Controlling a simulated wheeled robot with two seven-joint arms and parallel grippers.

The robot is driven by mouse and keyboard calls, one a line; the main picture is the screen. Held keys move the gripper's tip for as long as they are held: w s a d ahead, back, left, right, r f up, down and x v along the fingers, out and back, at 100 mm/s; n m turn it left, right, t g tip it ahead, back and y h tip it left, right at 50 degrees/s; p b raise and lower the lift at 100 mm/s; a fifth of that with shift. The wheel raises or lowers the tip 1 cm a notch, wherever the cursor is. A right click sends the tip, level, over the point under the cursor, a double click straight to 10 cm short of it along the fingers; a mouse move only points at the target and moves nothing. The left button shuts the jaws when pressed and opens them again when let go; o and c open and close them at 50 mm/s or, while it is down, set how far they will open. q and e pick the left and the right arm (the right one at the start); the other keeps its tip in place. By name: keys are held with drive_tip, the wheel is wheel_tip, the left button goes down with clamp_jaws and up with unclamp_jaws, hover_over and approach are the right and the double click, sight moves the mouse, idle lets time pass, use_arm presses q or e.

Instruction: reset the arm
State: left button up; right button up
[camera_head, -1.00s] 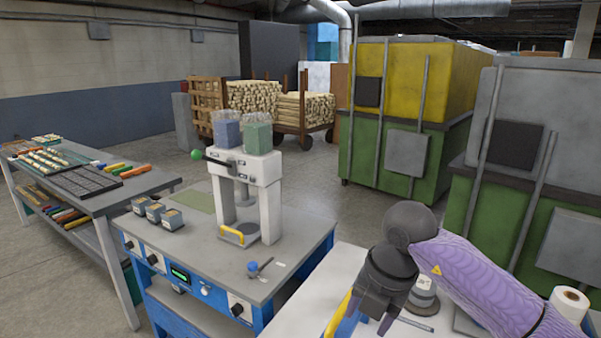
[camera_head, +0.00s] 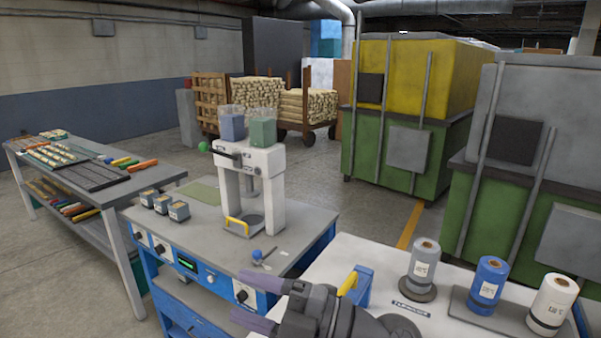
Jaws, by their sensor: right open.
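My right gripper (camera_head: 240,297) is low in the middle of the head view. Its two purple fingers point left and are spread apart, with nothing between them. Its dark grey wrist lies over the near left part of the white table (camera_head: 385,258), and the fingers reach over the front right of the blue workbench. The rest of my right arm is out of the picture, at the bottom. My left gripper does not show.
A white press (camera_head: 268,165) stands on the blue workbench (camera_head: 215,240), with a blue-knobbed tool (camera_head: 258,255) near its front edge. A grey spool (camera_head: 423,262), blue spool (camera_head: 487,282) and white spool (camera_head: 552,303) stand on the white table, beside a blue box with yellow handle (camera_head: 349,281).

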drive_tip(key=w+d+m+t+h, duration=0.3)
drive_tip(key=d+m+t+h, duration=0.7)
drive_tip(key=m+t, duration=0.7)
drive_tip(key=s+d+f+m+g+h, duration=0.3)
drive_tip(key=d+f+m+g+h, duration=0.3)
drive_tip(key=d+f+m+h, duration=0.5)
drive_tip(key=s+f+g+y, duration=0.2)
drive_tip(key=s+f+g, duration=1.1)
drive_tip(key=s, duration=0.5)
drive_tip(key=s+f+b, duration=0.2)
drive_tip(key=f, duration=1)
drive_tip(key=s+f+b, duration=0.2)
drive_tip(key=f, duration=1)
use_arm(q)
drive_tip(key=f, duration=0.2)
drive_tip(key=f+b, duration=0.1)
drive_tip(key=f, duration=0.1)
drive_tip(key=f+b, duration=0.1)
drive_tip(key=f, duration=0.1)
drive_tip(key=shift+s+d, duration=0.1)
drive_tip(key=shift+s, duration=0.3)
use_arm(e)
drive_tip(key=s+d+f+n+g, duration=0.1)
drive_tip(key=s+d+f, duration=0.1)
drive_tip(key=s+f, duration=0.9)
drive_tip(key=shift+s+d+f+g+h, duration=0.3)
drive_tip(key=shift+s+f+g, duration=0.1)
drive_tip(key=shift+s, duration=0.4)
